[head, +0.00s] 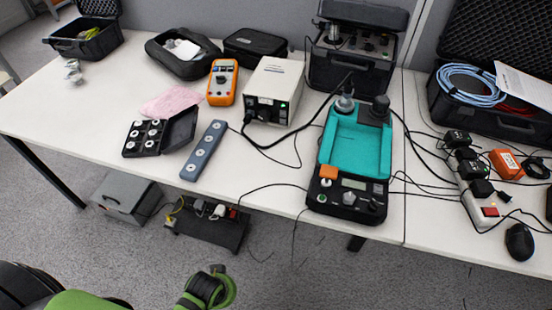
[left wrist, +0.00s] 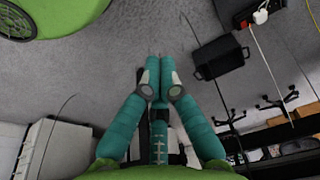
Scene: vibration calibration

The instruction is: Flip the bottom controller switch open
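A teal-topped device (head: 355,145) with a black front panel (head: 345,200) stands on the table right of centre in the head view. The panel carries an orange block, a small display and knobs. A cream box (head: 275,85) behind it to the left has small front controls, one lit green (head: 283,105). I cannot tell which of these is the controller, and no switch position is readable. My left gripper (left wrist: 160,60) has its teal fingertips together, nothing visible between them, pointing over the grey floor in the left wrist view. My right gripper is not in view.
On the table (head: 65,110) are an orange multimeter (head: 222,82), a grey bar (head: 203,152), a small black case (head: 160,135) and a pink cloth (head: 172,102). Cables run across the table and hang over its front edge. A power strip (head: 480,200) lies at right.

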